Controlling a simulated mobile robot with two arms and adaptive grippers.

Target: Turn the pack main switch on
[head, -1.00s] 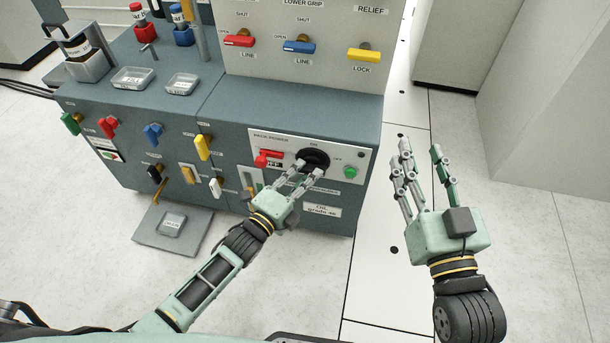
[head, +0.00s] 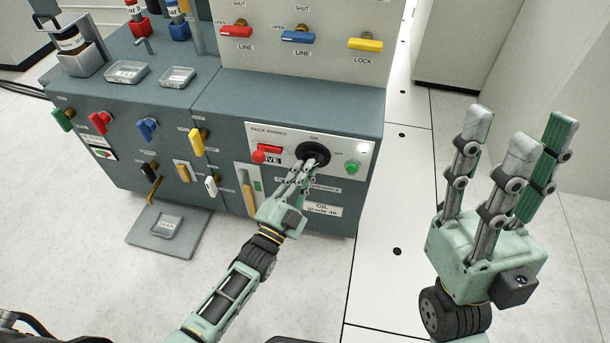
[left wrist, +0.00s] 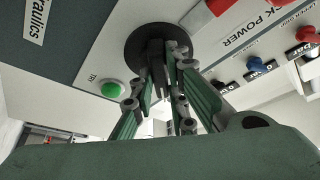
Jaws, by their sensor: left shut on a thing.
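The pack main switch is a black round rotary knob (head: 313,152) on the white PACK POWER panel (head: 284,133). My left gripper (head: 310,168) is shut on the knob's raised grip. In the left wrist view the fingers close around the black handle (left wrist: 156,62) in front of its round black base. The ON label shows above the knob in the head view. A red switch or handle (head: 266,150) sits left of the knob, with a sign reading "IVE" beneath it, partly hidden. My right gripper (head: 515,135) is open and empty, held up at the right.
A green button (head: 351,168) sits right of the knob. Coloured valve handles, such as a yellow one (head: 197,140), stick out along the cabinet front. A drain tray (head: 165,228) lies on the floor. Floor at the right is clear.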

